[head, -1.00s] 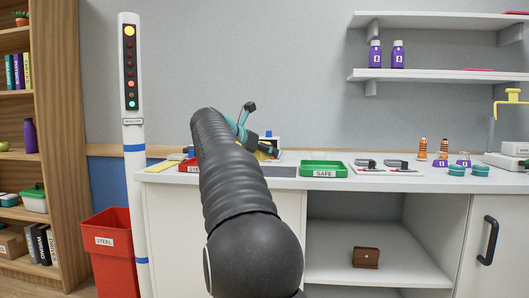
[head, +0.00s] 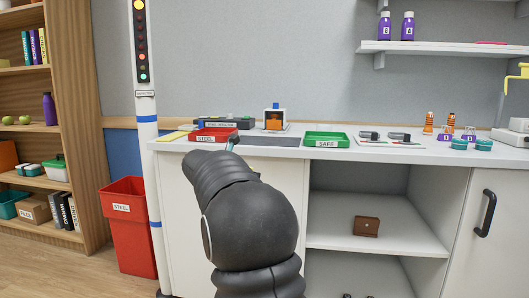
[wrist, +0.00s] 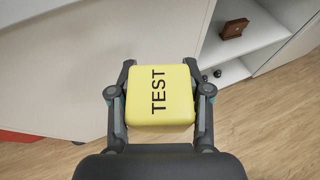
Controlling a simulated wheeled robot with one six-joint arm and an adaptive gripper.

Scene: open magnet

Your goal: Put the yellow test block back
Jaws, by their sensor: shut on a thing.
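The yellow test block (wrist: 172,113), marked TEST, is between the two fingers of my gripper (wrist: 160,80) in the wrist view. The fingers press on its left and right sides. The block is held in front of the white cabinet, above the wood floor. In the head view my own arm hides the block and most of the gripper. A flat yellow patch (head: 172,136) lies at the counter's left end; I cannot tell what it is.
The counter bears a red STEEL tray (head: 213,136), a dark steel detector (head: 222,124), an orange-and-white device (head: 275,119) and a green SAFE tray (head: 327,140). A red STEEL bin (head: 130,225) stands left. A brown box (head: 366,227) sits on the open shelf.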

